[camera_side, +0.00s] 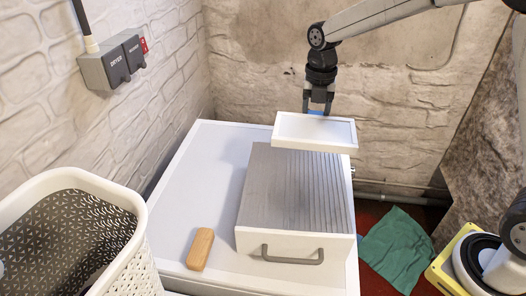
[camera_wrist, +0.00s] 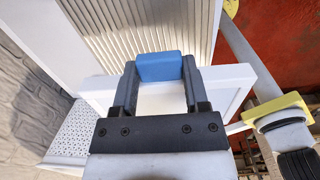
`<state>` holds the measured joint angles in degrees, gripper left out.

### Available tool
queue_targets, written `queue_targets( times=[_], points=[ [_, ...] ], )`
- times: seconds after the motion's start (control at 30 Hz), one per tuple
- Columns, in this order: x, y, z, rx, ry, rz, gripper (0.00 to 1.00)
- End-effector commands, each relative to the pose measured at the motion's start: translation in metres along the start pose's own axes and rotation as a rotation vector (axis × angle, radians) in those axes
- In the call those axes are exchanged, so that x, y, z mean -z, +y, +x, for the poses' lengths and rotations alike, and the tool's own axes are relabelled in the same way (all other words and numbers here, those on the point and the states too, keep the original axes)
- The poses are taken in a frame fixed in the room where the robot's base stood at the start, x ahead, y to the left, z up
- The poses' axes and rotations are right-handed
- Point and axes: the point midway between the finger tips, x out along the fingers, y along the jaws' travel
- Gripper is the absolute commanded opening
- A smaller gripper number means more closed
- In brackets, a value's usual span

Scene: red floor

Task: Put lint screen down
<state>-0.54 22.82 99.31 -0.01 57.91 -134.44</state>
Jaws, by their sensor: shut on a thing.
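The lint screen (camera_side: 315,129) is a white rectangular framed panel with a blue grip tab. My gripper (camera_side: 318,106) is above it and shut on the blue tab. In the wrist view, the blue tab (camera_wrist: 160,67) sits between the two fingers of my gripper (camera_wrist: 160,80), and the white frame (camera_wrist: 237,82) shows on both sides. The screen is held roughly level over the back end of the grey ribbed-top box (camera_side: 290,190). A gap under it is hard to judge. Part of the screen is hidden by the fingers in the wrist view.
The ribbed box, with a grey front handle (camera_side: 292,258), stands on a white appliance top (camera_side: 190,190). A wooden block (camera_side: 200,249) lies left of the box. A white laundry basket (camera_side: 120,262) is at front left. A green cloth (camera_side: 396,248) lies on the red floor.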

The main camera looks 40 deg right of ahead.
Motion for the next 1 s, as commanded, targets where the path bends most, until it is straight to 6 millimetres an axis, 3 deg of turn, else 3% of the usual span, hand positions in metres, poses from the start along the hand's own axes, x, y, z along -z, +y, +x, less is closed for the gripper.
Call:
queue_targets(
  times=[0.6, 0.8, 1.0],
  points=[
    [0.117, -0.06, -0.009, -0.001, -0.001, -0.002, 0.0],
    [0.138, -0.075, -0.006, -0.002, -0.001, -0.001, 0.0],
    [0.144, -0.08, -0.004, -0.001, -0.001, -0.001, 0.0]
  ],
)
